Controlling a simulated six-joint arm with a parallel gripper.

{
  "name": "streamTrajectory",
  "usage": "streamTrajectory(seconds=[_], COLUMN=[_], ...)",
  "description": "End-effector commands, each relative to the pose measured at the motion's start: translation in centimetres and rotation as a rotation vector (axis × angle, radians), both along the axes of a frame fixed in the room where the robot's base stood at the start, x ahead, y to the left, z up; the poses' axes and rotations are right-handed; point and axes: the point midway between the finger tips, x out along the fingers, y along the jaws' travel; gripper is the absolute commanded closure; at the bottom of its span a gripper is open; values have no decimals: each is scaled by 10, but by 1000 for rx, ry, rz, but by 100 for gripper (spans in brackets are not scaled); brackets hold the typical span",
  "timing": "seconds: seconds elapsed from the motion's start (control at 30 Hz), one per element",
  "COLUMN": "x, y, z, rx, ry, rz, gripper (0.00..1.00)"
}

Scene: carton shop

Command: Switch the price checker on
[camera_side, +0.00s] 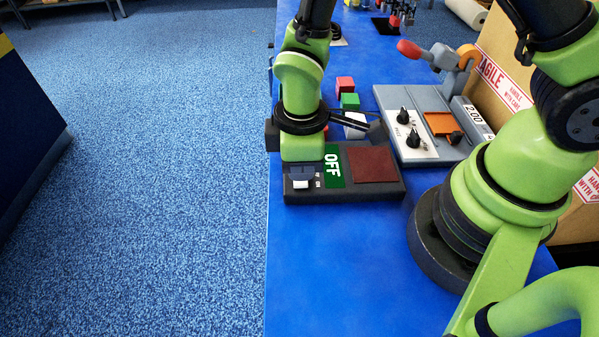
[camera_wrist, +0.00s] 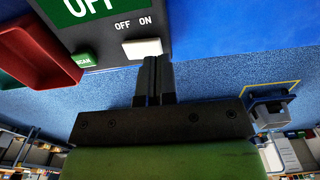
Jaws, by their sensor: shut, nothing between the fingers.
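The price checker (camera_side: 393,190) is a dark flat box on the blue table, with a dark red plate (camera_side: 372,164) and a green display (camera_side: 332,166) reading OFF. Its white switch (camera_side: 301,184) sits at the left end, below small OFF and ON labels in the wrist view (camera_wrist: 142,48). My gripper (camera_wrist: 152,62) is shut and empty, its dark fingertips at the switch's near edge; I cannot tell whether they touch. In the side view my green wrist stands over the checker's left end and hides part of it. A green button (camera_wrist: 83,60) lies beside the switch.
A grey unit (camera_side: 415,97) with black knobs and an orange plate stands behind right. Red (camera_side: 345,84) and green (camera_side: 350,101) blocks lie behind the checker. A carton (camera_side: 500,60) stands at the right. The table in front is clear.

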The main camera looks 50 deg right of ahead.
Motion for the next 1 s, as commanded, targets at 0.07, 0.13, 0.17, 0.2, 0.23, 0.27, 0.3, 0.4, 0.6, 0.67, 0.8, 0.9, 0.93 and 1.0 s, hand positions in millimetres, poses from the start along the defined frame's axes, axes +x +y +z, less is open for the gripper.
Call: streamTrajectory(seconds=[0.07,0.13,0.17,0.2,0.23,0.27,0.3,0.4,0.6,0.67,0.8,0.9,0.93,1.0], x=[0,0,0,0,0,0,0,0,0,0,0,0,0,0], y=[0,0,0,0,0,0,0,0,0,0,0,0,0,0], z=[-1,-2,-3,-3,-4,-4,-5,-6,-10,-10,-12,-14,-14,-15], rx=[-1,-1,-1,0,0,0,0,0,0,0,0,0,0,0], ry=[1,1,1,0,0,0,0,0,0,0,0,0,0,0], rz=[0,-1,-1,-1,-1,-1,-1,0,0,0,-1,-1,-1,0], gripper=[100,100,100,100,100,100,100,100,100,100,100,100,100,100])
